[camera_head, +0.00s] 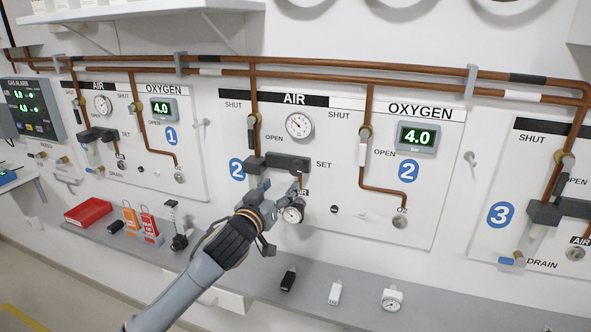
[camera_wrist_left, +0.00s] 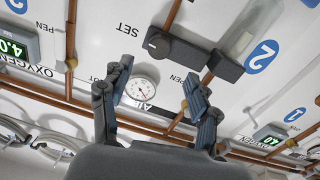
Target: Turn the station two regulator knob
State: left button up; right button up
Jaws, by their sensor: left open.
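The station two panel (camera_head: 340,225) fills the middle of the head view, marked with blue 2 badges. Its dark regulator block (camera_head: 270,161) sits beside the SET label. The regulator knob (camera_head: 299,166) appears as the dark end of that block near SET. The rotated left wrist view shows the knob (camera_wrist_left: 157,45) beyond the spread fingers. My left gripper (camera_head: 282,195) is open and empty, in front of the panel just below the block in the head view. In the wrist view its fingertips (camera_wrist_left: 157,80) are apart, with the knob between their directions. My right gripper is out of view.
Copper pipes (camera_head: 420,82) run above the panels. A pressure gauge (camera_head: 299,125) and a 4.0 oxygen display (camera_head: 418,137) are on panel two. A grey shelf (camera_head: 450,302) below holds small fittings and a red box (camera_head: 88,211). Station three (camera_head: 540,170) is at the right.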

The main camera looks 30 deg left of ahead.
aim_at(295, 171)
pick_arm(q)
jog(key=w, duration=0.3)
jog(key=w+a+p, duration=0.1)
jog(key=w, duration=0.2)
jog(key=w+p, duration=0.1)
jog(key=w, duration=0.2)
jog(key=shift+w+a, duration=0.2)
jog(key=shift+a, duration=0.2)
jog(key=c, duration=1.2)
